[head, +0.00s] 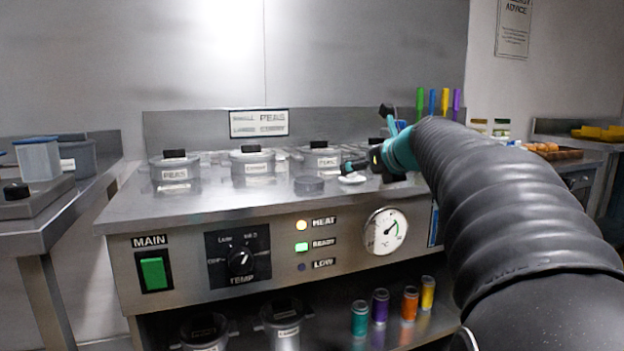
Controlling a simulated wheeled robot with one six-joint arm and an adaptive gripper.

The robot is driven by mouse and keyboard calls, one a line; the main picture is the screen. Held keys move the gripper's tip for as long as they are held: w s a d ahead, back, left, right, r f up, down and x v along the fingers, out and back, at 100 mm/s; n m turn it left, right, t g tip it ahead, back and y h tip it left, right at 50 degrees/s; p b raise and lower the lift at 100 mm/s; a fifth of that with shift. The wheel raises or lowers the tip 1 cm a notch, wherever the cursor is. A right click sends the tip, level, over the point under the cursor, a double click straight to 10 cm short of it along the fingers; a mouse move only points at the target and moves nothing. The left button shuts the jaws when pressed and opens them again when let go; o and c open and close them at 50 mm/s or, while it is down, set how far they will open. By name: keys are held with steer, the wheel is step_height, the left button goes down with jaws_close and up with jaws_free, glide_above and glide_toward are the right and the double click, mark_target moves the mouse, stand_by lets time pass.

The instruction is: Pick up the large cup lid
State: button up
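Either could be the large cup lid; I cannot tell which. My gripper (354,168) is black and reaches leftward over the counter, above or touching the white piece. It is too small and dark to tell whether its fingers are open or shut. My arm hides the right part of the counter.
Lidded pots (174,172) stand in the counter behind the disc. Green, blue, yellow and purple handles (445,102) stand upright at the back. Coloured canisters (381,306) and more pots (285,322) sit on the shelf below. The front-left counter top is clear.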

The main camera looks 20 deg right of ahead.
mark_target(352, 176)
steer(key=shift+x, duration=3.9)
steer(key=shift+d+r, duration=0.1)
steer(key=shift+c, duration=0.2)
steer(key=c, duration=0.7)
